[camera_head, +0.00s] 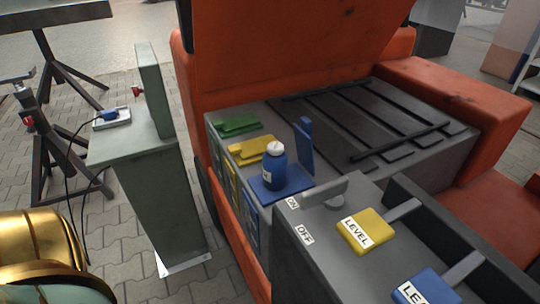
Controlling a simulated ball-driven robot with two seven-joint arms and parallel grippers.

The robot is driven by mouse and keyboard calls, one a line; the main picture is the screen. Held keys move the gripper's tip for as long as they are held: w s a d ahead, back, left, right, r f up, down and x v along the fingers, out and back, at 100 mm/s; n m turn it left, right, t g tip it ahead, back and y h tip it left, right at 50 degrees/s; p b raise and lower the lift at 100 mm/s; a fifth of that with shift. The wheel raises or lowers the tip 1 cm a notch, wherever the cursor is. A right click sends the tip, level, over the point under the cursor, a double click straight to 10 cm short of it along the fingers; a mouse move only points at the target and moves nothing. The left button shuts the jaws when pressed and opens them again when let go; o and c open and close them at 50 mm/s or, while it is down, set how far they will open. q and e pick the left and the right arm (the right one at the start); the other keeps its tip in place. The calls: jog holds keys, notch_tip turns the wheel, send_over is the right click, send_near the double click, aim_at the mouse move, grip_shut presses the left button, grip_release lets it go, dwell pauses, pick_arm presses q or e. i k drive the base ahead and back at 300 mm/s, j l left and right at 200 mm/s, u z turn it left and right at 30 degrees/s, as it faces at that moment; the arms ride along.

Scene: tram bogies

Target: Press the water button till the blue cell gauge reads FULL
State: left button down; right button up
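A blue block (428,288) with a partly cut-off label beginning "LE" is at the lower right; I see no FULL reading on it. A blue bottle (273,170) with a pale top stands upright on a blue pad (262,193) on the grey battery box. A blue flap (304,146) stands upright beside it. No part is labelled as a water button; a red knob (138,92) sticks out from the green pedestal's upright panel (153,90). Neither gripper is in view.
A yellow block labelled LEVEL (366,232) sits by the blue one. A grey lever (325,194) lies near ON and OFF labels. Green (238,126) and yellow (252,150) flaps lie flat. An orange lid (290,50) rises behind.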

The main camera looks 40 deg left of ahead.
aim_at(274, 147)
jog(key=z, duration=0.35)
jog(key=j+z, duration=0.2)
jog(key=j, duration=0.2)
jog(key=k+j+z, duration=0.25)
jog(key=j+z, duration=0.2)
jog(key=j, duration=0.25)
jog(key=k+j+z, duration=0.2)
jog(key=j, duration=0.15)
jog(key=k+j, duration=0.15)
jog(key=j, duration=0.25)
jog(key=k+j, duration=0.15)
jog(key=j, duration=0.25)
jog(key=k+j+z, duration=0.1)
jog(key=j, duration=0.3)
jog(key=k, duration=0.05)
